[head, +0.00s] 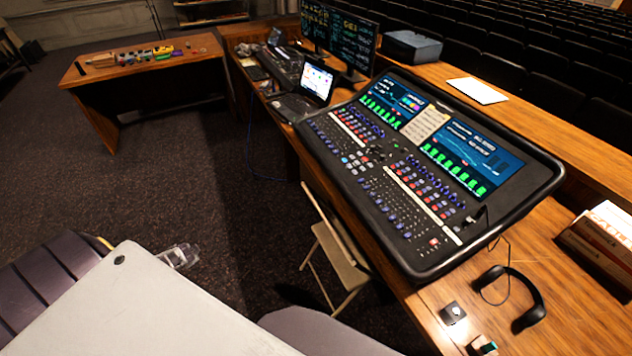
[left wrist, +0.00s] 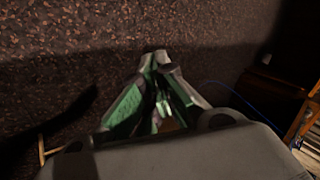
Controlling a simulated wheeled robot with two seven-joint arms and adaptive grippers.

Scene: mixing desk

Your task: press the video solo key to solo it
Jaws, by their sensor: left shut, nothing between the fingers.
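The mixing desk (head: 437,170) is a large black console with two lit screens, tilted on the wooden counter at right in the head view. Rows of small keys and faders cover its face, some lit red or blue. The labels are too small to read, so I cannot tell which key is the video solo key. My left gripper (head: 184,256) is low at left, over the carpet and well away from the desk. In the left wrist view its fingers (left wrist: 161,62) are shut and empty, with only carpet beyond. My right gripper is not in view.
A folding chair (head: 335,250) stands before the counter. A side table (head: 150,62) stands far left. Carpet between is clear.

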